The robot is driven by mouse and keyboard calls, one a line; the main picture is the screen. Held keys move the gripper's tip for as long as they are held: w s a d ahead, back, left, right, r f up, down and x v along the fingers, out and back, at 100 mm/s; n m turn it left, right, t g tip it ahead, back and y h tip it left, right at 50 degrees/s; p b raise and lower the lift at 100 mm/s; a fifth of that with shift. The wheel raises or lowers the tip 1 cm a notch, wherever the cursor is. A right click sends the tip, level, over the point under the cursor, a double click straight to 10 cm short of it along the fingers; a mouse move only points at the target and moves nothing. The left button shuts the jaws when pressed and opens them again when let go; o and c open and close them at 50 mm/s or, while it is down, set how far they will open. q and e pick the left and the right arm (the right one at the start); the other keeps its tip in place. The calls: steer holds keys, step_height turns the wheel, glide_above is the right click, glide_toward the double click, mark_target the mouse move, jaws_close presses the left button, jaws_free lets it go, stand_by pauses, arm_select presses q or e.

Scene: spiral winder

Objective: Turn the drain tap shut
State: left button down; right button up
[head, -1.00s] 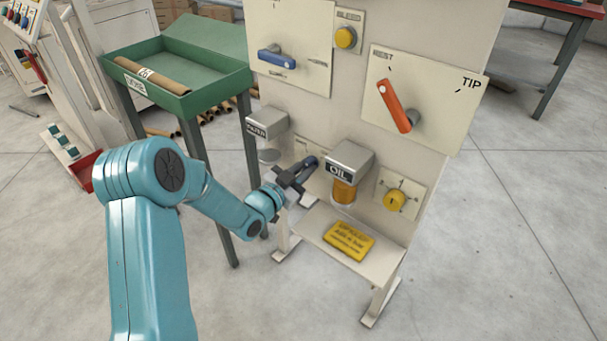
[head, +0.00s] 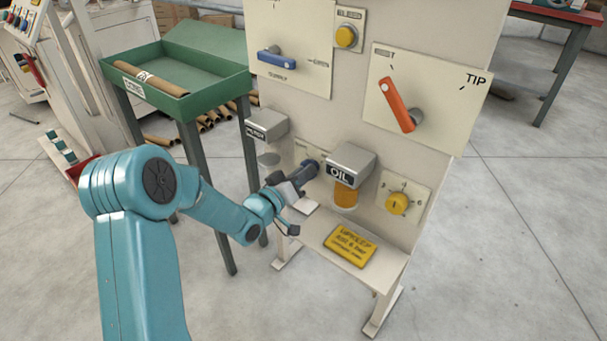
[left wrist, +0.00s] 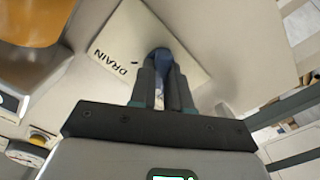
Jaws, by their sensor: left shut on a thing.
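The drain tap has a dark blue handle that shows in the left wrist view (left wrist: 161,56), in front of a cream plate marked DRAIN (left wrist: 118,42). In the head view the tap handle (head: 309,168) sits low on the cream panel, between the water and oil units. My left gripper (head: 297,180) is at the tap, and its two fingers are shut on the blue handle. In the left wrist view the fingers (left wrist: 162,88) point at the plate and cover part of the handle. The right gripper is not in view.
The oil unit (head: 352,160) with its amber cup is just right of the tap; a yellow knob (head: 397,203) is beyond it. The water unit (head: 266,125) is to the left. A shelf with a yellow sign (head: 350,246) lies below. A green tray table (head: 180,105) stands left.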

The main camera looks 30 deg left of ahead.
arm_select(q)
steer(key=shift+n, duration=1)
steer(key=c, duration=1.1)
jaws_free()
steer(key=s, duration=0.5)
steer(key=s+p, duration=0.1)
steer(key=s, duration=0.5)
steer(key=s+a+p, duration=0.1)
steer(key=s, duration=0.4)
steer(key=shift+s+a, duration=0.1)
steer(key=shift+s, duration=0.05)
